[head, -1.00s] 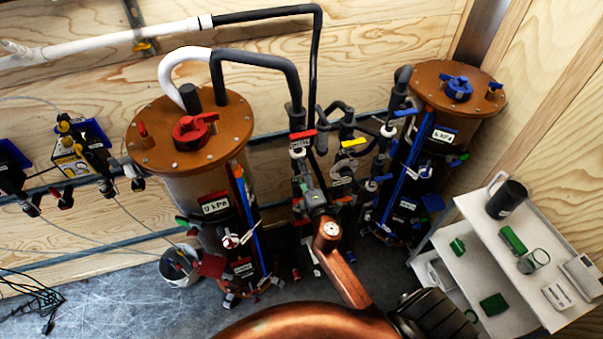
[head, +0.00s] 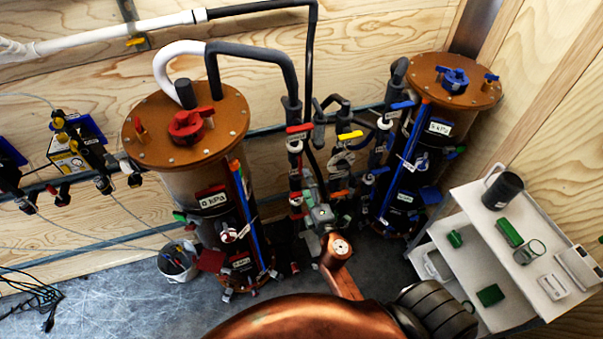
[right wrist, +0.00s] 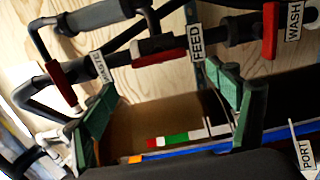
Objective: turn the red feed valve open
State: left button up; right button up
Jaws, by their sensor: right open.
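In the right wrist view, a dark red handle (right wrist: 153,48) lies along a dark pipe, beside a white FEED label (right wrist: 196,42). My right gripper (right wrist: 165,108) is open and empty, its green-padded fingers spread below the handle and apart from it. In the head view, my right gripper (head: 318,212) is small and partly hidden by my copper arm, in front of the pipes between two tanks. Which handle there is the feed valve is hard to tell. My left gripper is not in view.
Another red handle (right wrist: 270,45) is beside the WASH label (right wrist: 293,20); a third (right wrist: 64,86) is at left. A copper-lidded tank (head: 165,155) stands left, a second (head: 440,70) right. A white cart (head: 480,235) holds small items. Several pipes crowd the middle.

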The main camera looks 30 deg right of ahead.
jog(key=v, duration=0.3)
jog(key=shift+s, duration=0.3)
